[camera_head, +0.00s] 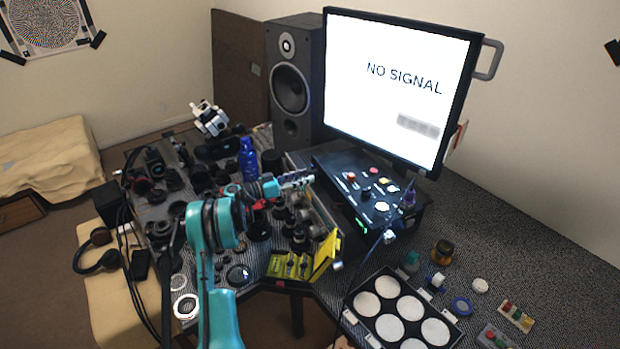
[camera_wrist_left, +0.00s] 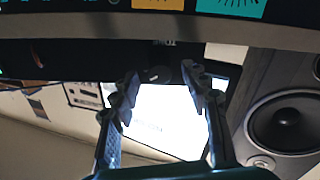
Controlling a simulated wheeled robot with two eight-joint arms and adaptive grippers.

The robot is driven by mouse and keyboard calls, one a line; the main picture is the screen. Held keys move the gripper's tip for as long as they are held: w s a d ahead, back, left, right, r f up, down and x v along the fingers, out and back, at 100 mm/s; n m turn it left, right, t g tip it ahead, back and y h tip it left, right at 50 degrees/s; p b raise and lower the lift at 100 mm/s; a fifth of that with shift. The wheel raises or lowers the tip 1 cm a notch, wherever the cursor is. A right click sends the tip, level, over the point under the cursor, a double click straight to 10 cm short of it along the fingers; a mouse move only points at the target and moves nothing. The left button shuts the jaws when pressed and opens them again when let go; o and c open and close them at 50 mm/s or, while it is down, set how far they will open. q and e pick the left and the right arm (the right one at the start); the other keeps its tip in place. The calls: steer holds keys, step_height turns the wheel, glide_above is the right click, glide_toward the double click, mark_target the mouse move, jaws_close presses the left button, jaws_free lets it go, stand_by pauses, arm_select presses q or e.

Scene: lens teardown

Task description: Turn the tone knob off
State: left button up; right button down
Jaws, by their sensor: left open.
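A black control box (camera_head: 338,162) with several knobs and buttons on its top stands below the monitor. A red knob (camera_head: 351,177) and white knobs, one of them at the front (camera_head: 382,207), show on it. My left gripper (camera_head: 312,178) is at the box's left edge, apart from the knobs as far as I can see. In the left wrist view its two fingers (camera_wrist_left: 160,85) are spread with nothing between them. My right gripper is not in view.
The monitor (camera_head: 398,85) reads "NO SIGNAL" behind the box. A speaker (camera_head: 292,85) stands to its left. A blue bottle (camera_head: 248,160) and many dark lens parts crowd the left table. A yellow case (camera_head: 325,258) and a tray of white discs (camera_head: 375,325) lie in front.

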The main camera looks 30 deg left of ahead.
arm_select(q)
steer(key=shift+x, duration=1.2)
steer(key=shift+c, duration=0.3)
jaws_close()
